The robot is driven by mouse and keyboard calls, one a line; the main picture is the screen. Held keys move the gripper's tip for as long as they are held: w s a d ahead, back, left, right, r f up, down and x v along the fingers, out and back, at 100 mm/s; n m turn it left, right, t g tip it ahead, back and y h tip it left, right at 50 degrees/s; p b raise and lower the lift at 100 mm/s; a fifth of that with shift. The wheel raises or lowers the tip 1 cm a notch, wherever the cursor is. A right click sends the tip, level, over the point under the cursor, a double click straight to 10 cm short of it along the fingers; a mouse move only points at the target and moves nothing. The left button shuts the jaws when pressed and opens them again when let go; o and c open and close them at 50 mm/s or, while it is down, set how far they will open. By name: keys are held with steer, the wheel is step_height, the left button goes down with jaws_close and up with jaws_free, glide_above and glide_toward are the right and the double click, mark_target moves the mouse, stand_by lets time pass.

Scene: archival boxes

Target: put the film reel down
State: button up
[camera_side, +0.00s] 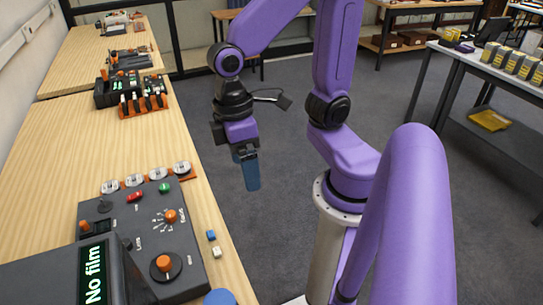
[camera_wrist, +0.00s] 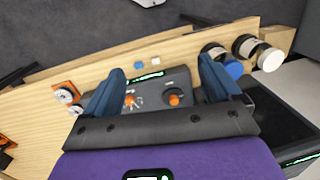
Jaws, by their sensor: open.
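Some reels also show at the left of the wrist view (camera_wrist: 66,95). I cannot tell which reel is meant. My gripper (camera_side: 250,182) hangs over the floor, beyond the right edge of the wooden table and apart from the reels. In the wrist view its two blue fingers (camera_wrist: 161,66) are spread with nothing held between them; the console shows beyond them.
A dark device (camera_side: 70,277) at the lower left reads "No film". Small blue (camera_side: 211,235) and white (camera_side: 216,252) blocks lie near the table edge (camera_side: 228,262). Round canisters (camera_wrist: 270,58) stand at the right in the wrist view. An orange rack (camera_side: 143,106) stands farther back.

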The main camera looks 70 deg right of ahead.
steer(key=s+d+n+t, duration=0.1)
steer(key=s+d+n, duration=0.2)
steer(key=s+n, duration=0.1)
steer(key=shift+d+f+t, duration=0.2)
steer(key=shift+d+t, duration=0.2)
